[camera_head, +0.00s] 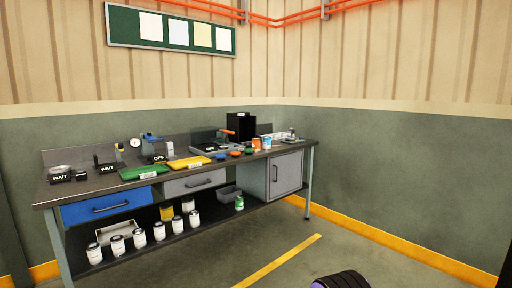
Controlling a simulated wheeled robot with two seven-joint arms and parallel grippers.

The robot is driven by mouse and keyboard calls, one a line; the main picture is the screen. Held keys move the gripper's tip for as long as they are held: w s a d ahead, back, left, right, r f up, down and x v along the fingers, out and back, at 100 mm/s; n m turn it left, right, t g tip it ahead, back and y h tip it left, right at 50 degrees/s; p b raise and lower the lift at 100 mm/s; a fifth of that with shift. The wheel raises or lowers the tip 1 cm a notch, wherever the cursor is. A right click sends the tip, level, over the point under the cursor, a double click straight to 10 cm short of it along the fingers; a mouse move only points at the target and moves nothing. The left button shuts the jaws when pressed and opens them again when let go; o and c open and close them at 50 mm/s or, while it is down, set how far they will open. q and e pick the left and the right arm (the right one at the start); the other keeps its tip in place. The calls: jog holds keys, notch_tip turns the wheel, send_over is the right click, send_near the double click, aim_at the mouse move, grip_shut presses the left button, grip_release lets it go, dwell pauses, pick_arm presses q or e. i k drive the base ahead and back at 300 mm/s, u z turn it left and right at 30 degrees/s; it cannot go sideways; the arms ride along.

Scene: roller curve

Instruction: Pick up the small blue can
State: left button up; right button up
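A small can with blue and white on it (266,143) stands upright at the right part of the workbench top, beside an orange can (256,144). It is small in view, so its label cannot be read. Neither of my grippers is in view, and nothing is seen touching the can.
The workbench (110,182) stands along the wall. Its top holds a green tray (143,170), a yellow tray (188,163) and a black box (240,125). Several white-labelled cans stand on the lower shelf.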

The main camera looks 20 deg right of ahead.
aim_at(267, 140)
jog(key=z, duration=0.1)
jog(key=i, duration=0.35)
jog(key=z, duration=0.75)
jog(key=i, duration=1.8)
jog(key=z, duration=0.3)
jog(key=i, duration=2.15)
jog(key=u, duration=0.65)
jog(key=i, duration=0.65)
jog(key=u, duration=2.4)
